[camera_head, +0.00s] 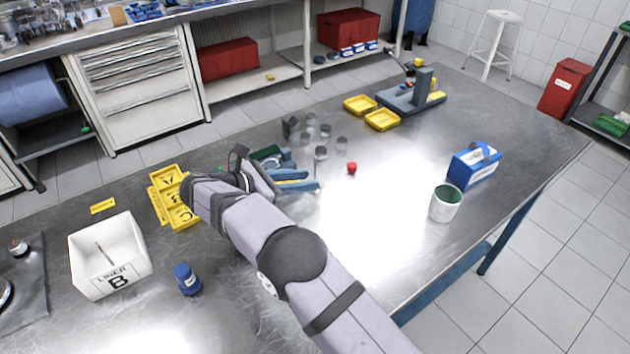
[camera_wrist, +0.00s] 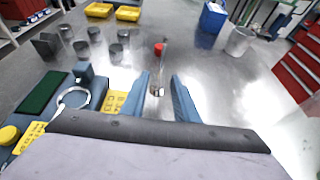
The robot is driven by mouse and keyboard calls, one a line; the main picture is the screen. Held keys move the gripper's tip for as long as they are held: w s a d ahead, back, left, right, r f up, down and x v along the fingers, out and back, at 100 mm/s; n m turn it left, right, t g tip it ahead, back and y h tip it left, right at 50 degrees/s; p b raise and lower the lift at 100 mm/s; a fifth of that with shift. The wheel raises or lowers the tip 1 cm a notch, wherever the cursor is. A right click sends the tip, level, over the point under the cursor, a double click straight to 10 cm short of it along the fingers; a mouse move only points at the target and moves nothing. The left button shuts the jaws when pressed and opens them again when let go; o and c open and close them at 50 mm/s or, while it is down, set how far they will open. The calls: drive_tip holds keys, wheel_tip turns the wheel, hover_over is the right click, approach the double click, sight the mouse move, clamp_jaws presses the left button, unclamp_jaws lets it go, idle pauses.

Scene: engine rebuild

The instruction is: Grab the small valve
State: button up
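A thin metal part that looks like the small valve (camera_wrist: 158,91) shows in the wrist view, just beyond and between my fingertips. Its bright end is toward me and a thin stem seems to run away from it. In the head view my gripper (camera_head: 306,180) is low over the middle of the metal table. I cannot tell if a finger touches the valve.
A red cap (camera_head: 352,168) lies beyond the fingers, and several grey cylinders (camera_head: 320,153) stand behind. A blue fixture with a ring (camera_wrist: 75,97) is close on the left. A white cup (camera_head: 445,204) and blue box (camera_head: 474,166) stand right. Table between is clear.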

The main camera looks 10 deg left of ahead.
sight(315, 178)
drive_tip(key=shift+p+x, duration=0.55)
drive_tip(key=shift+x, duration=1.6)
clamp_jaws()
drive_tip(key=shift+w, duration=0.1)
drive_tip(key=shift+r, duration=0.15)
wheel_tip(315, 178, up, 10)
drive_tip(key=shift+f+b, duration=0.1)
drive_tip(key=shift+b, duration=0.6)
